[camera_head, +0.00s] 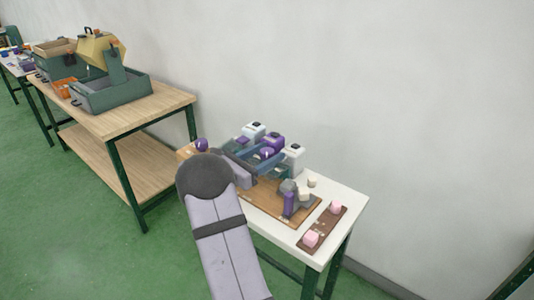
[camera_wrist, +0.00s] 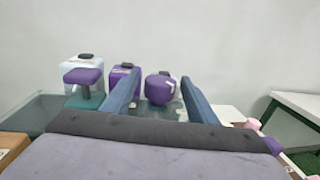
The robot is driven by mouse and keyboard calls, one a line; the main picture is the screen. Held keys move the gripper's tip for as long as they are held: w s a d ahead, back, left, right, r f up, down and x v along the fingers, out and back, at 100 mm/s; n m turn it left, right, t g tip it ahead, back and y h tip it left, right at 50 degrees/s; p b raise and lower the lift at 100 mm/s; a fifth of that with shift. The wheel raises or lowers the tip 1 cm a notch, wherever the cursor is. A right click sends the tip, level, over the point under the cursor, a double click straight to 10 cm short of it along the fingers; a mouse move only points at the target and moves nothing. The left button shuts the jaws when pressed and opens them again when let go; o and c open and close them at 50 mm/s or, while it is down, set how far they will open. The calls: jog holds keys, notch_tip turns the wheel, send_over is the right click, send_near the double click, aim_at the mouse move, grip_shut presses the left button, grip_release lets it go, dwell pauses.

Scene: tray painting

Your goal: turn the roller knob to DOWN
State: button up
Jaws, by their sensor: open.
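My gripper (camera_wrist: 159,78) is open and empty, its two blue fingers pointing toward the back of the table. In the wrist view a rounded purple knob (camera_wrist: 159,92) shows between the fingers, with visible gaps on both sides. In the head view the rounded purple knob (camera_head: 267,153) is by the fingers and the squarish one (camera_head: 242,140) is farther back-left. I cannot read any DOWN marking or tell which knob is the roller knob. My arm hides part of the station.
A white container (camera_head: 254,131), a purple one (camera_head: 274,138) and another white one (camera_head: 293,155) stand behind the knobs. A brown strip (camera_head: 323,228) with pink blocks lies at the table's right end. A wooden table (camera_head: 165,105) with green trays stands left.

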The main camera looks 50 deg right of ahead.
jog(key=c, duration=1.1)
jog(key=shift+o, duration=0.2)
jog(key=shift+m+g, duration=0.4)
jog(key=shift+g, duration=0.2)
jog(key=shift+m+g+y, duration=0.4)
jog(key=shift+m+g, duration=0.3)
jog(key=shift+g, duration=0.3)
jog(key=shift+m+g+y, duration=1)
jog(key=shift+m+g, duration=0.4)
jog(key=shift+g, duration=0.6)
jog(key=shift+m+g+y, duration=0.4)
jog(key=shift+m+g, duration=0.1)
jog(key=shift+g, duration=0.1)
jog(key=o, duration=1.1)
jog(key=shift+c, duration=0.2)
